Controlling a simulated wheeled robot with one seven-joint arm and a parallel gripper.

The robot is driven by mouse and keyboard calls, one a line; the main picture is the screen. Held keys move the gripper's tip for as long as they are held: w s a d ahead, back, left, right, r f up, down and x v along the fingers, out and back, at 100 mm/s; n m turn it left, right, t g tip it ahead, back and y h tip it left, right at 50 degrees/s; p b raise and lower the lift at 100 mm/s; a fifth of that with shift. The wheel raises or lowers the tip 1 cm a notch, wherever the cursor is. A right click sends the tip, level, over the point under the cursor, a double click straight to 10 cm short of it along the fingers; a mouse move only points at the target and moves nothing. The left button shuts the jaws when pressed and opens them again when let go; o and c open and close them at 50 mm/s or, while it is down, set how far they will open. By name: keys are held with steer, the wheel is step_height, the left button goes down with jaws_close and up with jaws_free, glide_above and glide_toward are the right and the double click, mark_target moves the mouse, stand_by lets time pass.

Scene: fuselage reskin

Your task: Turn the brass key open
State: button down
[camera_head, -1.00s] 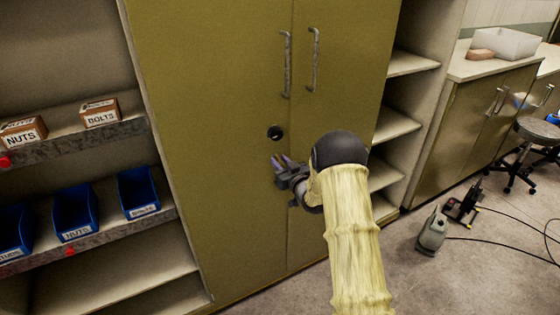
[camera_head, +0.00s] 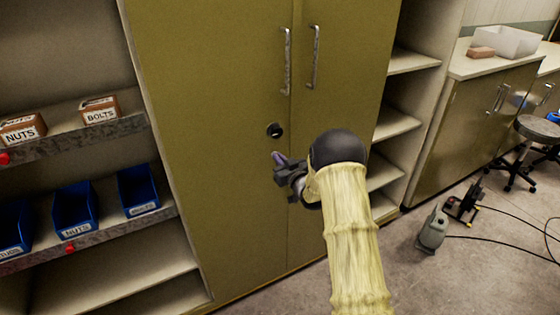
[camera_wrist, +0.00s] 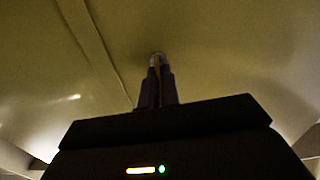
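My gripper (camera_head: 279,157) is in front of the olive cabinet's left door (camera_head: 215,120), just below a dark round fitting (camera_head: 275,130) near the door seam. Its purple fingers are close together. In the wrist view, my gripper (camera_wrist: 157,72) has a narrow brass-coloured strip, which looks like the brass key (camera_wrist: 157,66), between its fingers. A small greyish round piece (camera_wrist: 156,57) shows at the fingertips against the door. The key does not show in the head view, and its turn angle cannot be told.
Two upright handles, left (camera_head: 286,60) and right (camera_head: 314,56), stand out above the fitting. An open shelf with blue bins (camera_head: 75,212) and small boxes (camera_head: 100,110) is at the left. Shelves (camera_head: 410,62) and a counter (camera_head: 490,65) are at the right.

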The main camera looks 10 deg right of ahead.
steer(key=shift+f+b, duration=0.1)
steer(key=shift+b, duration=0.2)
steer(key=shift+s+a+f+n+b, duration=0.1)
steer(key=shift+n+b, duration=2.85)
steer(key=shift+b, duration=0.8)
steer(key=shift+w+a+f+n+b, duration=0.1)
steer(key=shift+a+n+b, duration=0.05)
steer(key=shift+n+b, duration=3.2)
steer(key=shift+s+a+f+n+b, duration=0.1)
steer(key=shift+n+b, duration=2.4)
steer(key=shift+b, duration=1.65)
steer(key=c, duration=1.6)
jaws_free()
steer(key=shift+c, duration=0.2)
